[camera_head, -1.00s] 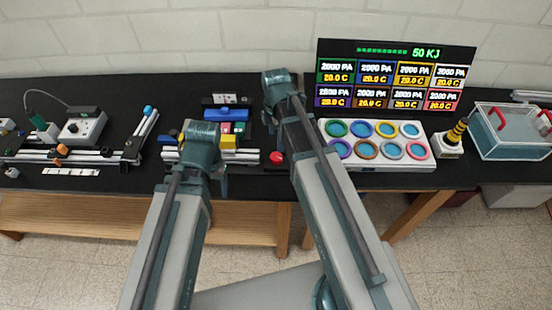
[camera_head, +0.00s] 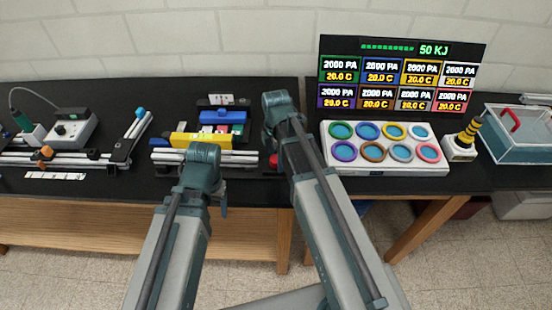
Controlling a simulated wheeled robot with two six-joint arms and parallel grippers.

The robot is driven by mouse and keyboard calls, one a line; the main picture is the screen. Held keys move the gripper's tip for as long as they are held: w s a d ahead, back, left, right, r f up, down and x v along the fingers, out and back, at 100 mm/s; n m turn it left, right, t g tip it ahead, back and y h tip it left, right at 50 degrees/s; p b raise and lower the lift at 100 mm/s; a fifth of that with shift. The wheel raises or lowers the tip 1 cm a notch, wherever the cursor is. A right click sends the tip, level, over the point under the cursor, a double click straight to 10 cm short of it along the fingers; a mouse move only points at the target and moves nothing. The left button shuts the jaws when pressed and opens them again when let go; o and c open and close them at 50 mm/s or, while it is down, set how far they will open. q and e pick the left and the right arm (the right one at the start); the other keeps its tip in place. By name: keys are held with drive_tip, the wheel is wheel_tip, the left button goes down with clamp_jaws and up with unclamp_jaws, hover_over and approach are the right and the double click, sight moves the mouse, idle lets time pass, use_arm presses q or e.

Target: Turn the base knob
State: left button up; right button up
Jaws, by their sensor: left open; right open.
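The extrusion frame on the left table carries an orange knob (camera_head: 46,153), a black knob (camera_head: 93,154) and a blue knob (camera_head: 140,112). A red round knob (camera_head: 273,160) sits right of the middle rail, partly behind my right arm. I cannot tell which of these is the base knob. My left gripper (camera_head: 222,196) is at the end of the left arm, in front of the middle rail, its fingers mostly hidden by the wrist. My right gripper (camera_head: 268,138) hangs near the red knob, also largely hidden. Both are open, with nothing seen in them.
A yellow block (camera_head: 193,140) and a blue block (camera_head: 222,117) stand behind the middle rail (camera_head: 238,157). A grey box with a cable (camera_head: 72,130) is at left. At right are a tray of coloured rings (camera_head: 385,168), a display (camera_head: 400,75), a striped post (camera_head: 467,135) and a clear bin (camera_head: 515,150).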

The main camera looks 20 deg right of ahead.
clamp_jaws()
